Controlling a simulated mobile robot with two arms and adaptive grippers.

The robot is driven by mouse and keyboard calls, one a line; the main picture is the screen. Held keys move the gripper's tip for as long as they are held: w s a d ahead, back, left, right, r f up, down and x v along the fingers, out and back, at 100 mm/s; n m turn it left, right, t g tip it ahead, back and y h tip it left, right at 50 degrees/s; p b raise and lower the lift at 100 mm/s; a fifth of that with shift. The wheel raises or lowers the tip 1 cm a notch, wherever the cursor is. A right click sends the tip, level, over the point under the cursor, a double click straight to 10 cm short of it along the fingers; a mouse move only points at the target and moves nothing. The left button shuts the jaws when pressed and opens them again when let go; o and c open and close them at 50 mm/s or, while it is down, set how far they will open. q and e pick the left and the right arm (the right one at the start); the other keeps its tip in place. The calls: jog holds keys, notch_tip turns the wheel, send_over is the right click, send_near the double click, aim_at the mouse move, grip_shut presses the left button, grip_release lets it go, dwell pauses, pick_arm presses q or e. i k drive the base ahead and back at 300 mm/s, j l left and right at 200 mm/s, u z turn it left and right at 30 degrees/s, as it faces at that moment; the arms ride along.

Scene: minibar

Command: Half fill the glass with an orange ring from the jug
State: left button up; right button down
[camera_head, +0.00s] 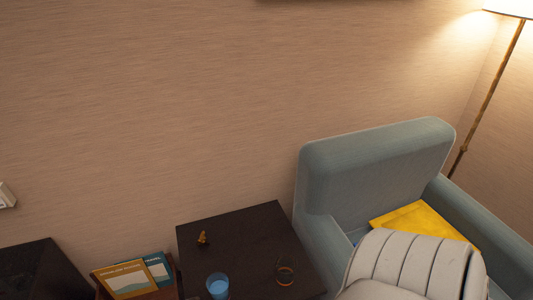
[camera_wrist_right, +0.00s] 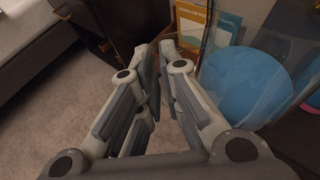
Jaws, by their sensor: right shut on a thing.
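The glass with an orange ring (camera_head: 285,275) stands on the right part of the dark table in the head view; I see no liquid in it. A clear jug (camera_wrist_right: 250,84) with blue liquid fills the right of the right wrist view, close to the camera. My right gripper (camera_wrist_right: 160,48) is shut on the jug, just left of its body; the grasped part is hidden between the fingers. I cannot make out the jug's base. My left gripper is not in view.
The dark table (camera_head: 248,235) also carries a blue glass (camera_head: 217,286) and a small golden figurine (camera_head: 202,238). Books (camera_head: 130,279) stand left of it. A blue-grey armchair (camera_head: 375,160) with a yellow cushion (camera_head: 420,222) stands right.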

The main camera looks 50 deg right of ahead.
aim_at(285, 264)
jog(key=z, duration=1.75)
